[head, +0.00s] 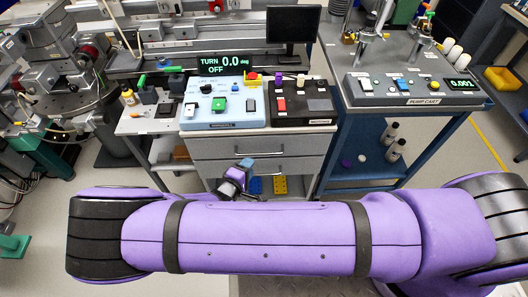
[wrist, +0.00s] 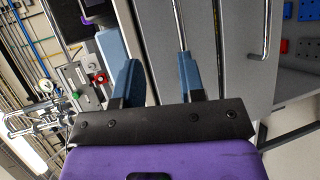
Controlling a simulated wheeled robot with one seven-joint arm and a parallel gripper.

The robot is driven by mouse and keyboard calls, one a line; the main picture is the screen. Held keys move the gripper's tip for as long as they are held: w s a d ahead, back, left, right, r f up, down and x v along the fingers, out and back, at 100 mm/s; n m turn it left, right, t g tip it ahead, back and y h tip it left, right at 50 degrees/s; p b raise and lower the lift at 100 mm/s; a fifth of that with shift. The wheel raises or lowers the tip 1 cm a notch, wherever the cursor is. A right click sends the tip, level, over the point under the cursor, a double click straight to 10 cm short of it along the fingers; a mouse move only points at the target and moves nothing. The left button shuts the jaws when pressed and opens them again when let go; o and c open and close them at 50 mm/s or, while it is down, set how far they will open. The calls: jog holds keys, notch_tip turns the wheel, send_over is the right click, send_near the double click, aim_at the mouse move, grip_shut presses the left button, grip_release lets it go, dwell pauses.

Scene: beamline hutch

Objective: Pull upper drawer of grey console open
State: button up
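The grey console (head: 302,160) stands ahead of me with two drawers below its worktop. Its upper drawer (head: 215,146) looks shut and has a horizontal bar handle (head: 262,154). In the wrist view the picture is turned, and the upper handle (wrist: 179,22) runs down toward the tip of the right-hand finger. My gripper (wrist: 157,70) is open, with blue-grey fingers apart and nothing seen between them. I cannot tell whether the finger touches the handle. In the head view my gripper (head: 240,170) is in front of the drawers, partly hidden by my purple arm.
The lower drawer's handle (wrist: 266,30) is to the right in the wrist view. Control boxes, one light blue (head: 222,118) and one black (head: 318,118), sit on the worktop. A blue pump cart (head: 350,150) stands close on the right. Open floor (head: 470,160) lies farther right.

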aim_at(260, 154)
jog(key=shift+n+t+y, duration=0.6)
jog(key=shift+n+t, duration=0.1)
jog(key=shift+n, duration=0.1)
jog(key=w+d+f, duration=0.1)
jog(key=w+f, duration=0.1)
jog(key=w, duration=0.1)
jog(key=w+d+f, duration=0.1)
jog(key=w+d, duration=0.1)
jog(key=w, duration=0.1)
jog(key=w+d+f, duration=0.2)
jog(key=w, duration=0.1)
jog(key=shift+w+f, duration=0.15)
jog(key=shift+f, duration=0.15)
jog(key=shift+c, duration=0.5)
grip_shut()
